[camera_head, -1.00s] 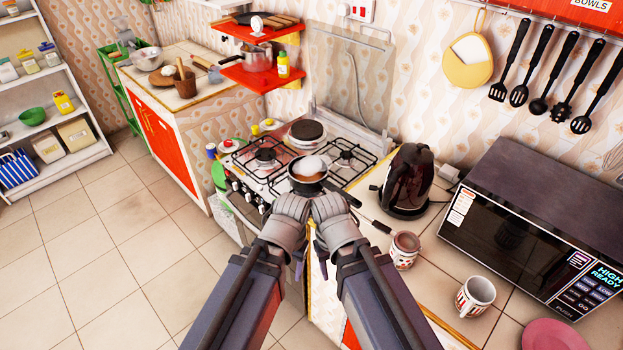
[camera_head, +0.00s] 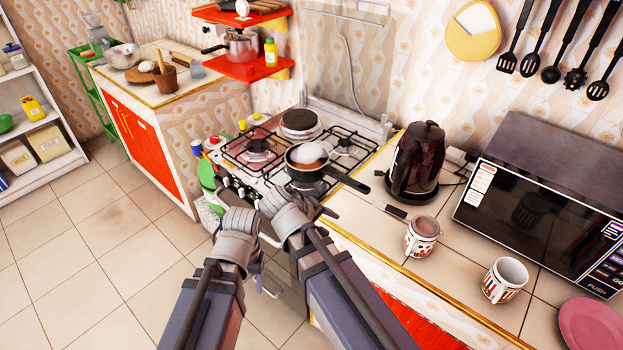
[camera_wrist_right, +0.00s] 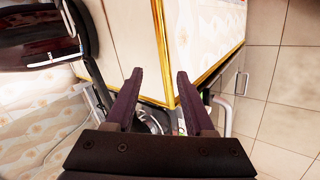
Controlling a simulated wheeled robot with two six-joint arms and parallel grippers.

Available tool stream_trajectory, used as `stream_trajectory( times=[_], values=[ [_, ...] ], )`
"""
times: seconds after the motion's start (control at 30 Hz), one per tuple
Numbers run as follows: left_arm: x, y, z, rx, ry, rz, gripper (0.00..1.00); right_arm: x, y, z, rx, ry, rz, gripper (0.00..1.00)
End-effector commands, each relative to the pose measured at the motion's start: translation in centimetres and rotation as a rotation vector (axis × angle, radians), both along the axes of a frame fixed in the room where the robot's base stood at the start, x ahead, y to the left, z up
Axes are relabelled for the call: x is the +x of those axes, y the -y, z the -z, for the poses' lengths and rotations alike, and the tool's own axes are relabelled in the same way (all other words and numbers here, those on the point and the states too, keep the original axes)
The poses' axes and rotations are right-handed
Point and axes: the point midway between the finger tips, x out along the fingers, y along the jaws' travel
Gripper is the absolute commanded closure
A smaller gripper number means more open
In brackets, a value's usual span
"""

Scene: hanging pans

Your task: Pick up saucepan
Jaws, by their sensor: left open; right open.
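A small dark saucepan (camera_head: 309,163) with a black handle pointing right and toward me stands on the front of the stove. A pale, egg-like round thing and something brown show in it. Another saucepan, metal (camera_head: 241,46), stands on the lower red shelf at the back. My left gripper (camera_head: 240,218) is in front of the stove, below and left of the dark pan, apart from it. My right gripper (camera_head: 287,203) is nearer to that pan, just below it in the picture. In the right wrist view the right gripper (camera_wrist_right: 160,76) is open and empty; its fingers point toward a gold-edged cabinet.
The gas stove (camera_head: 255,150) has several black grates. A dark kettle (camera_head: 416,160), two mugs, a pink plate (camera_head: 592,326) and a microwave (camera_head: 545,215) occupy the right counter. Utensils hang on the wall. The tiled floor (camera_head: 100,270) at left is clear.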

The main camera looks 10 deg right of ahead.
Motion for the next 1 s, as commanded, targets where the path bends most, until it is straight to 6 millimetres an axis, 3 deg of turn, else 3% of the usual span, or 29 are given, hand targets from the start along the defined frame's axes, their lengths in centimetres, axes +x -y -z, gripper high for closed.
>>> stream_trajectory(
  times=[0.03, 0.13, 0.3, 0.4, 0.63, 1.0],
  values=[
    [0.0, 0.0, 2.7, 0.0, 0.0, 0.0, 0.36, 1.3, 0.8, 1.8, -0.053, 0.028, -0.01, 0.46],
    [0.0, 0.0, 6.0, 0.0, 0.0, 0.0, 0.36, 3.9, 2.8, 2.6, -0.195, 0.098, -0.042, 0.46],
    [0.0, 0.0, 11.5, 0.0, 0.0, 0.0, 0.36, 8.2, 5.4, 2.5, -0.47, 0.21, -0.112, 0.46],
    [0.0, 0.0, 13.7, 0.0, 0.0, 0.0, 0.36, 9.9, 6.1, 1.8, -0.604, 0.252, -0.151, 0.46],
    [0.0, 0.0, 16.4, 0.0, 0.0, 0.0, 0.36, 12.1, 6.4, 0.5, -0.796, 0.302, -0.209, 0.46],
    [0.0, 0.0, 16.7, 0.0, 0.0, 0.0, 0.36, 12.7, 6.3, -0.3, -0.847, 0.314, -0.227, 0.46]
  ],
)
